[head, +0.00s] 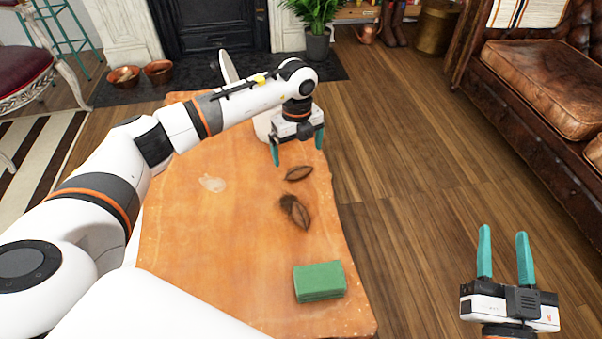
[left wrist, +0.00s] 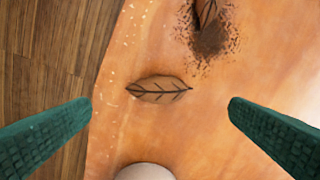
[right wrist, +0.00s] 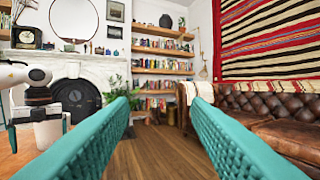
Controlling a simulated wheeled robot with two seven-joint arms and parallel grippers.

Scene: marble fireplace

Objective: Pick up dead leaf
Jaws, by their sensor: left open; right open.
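A brown dead leaf (head: 299,173) lies flat on the orange-brown table near its far right edge. It also shows in the left wrist view (left wrist: 158,89), centred between the fingers. A second curled brown leaf (head: 300,214) lies nearer, beside a patch of dark dirt (head: 288,203); both are at the top of the left wrist view (left wrist: 205,14). My left gripper (head: 297,152) is open and empty, pointing down above the first leaf and apart from it. My right gripper (head: 503,232) is open and empty, out over the wooden floor right of the table.
A green sponge-like block (head: 319,281) lies on the near right of the table (head: 225,255). A pale smear (head: 212,183) is on its left part. A white rounded object (left wrist: 145,172) shows below the leaf in the left wrist view. A leather sofa (head: 540,85) stands at right.

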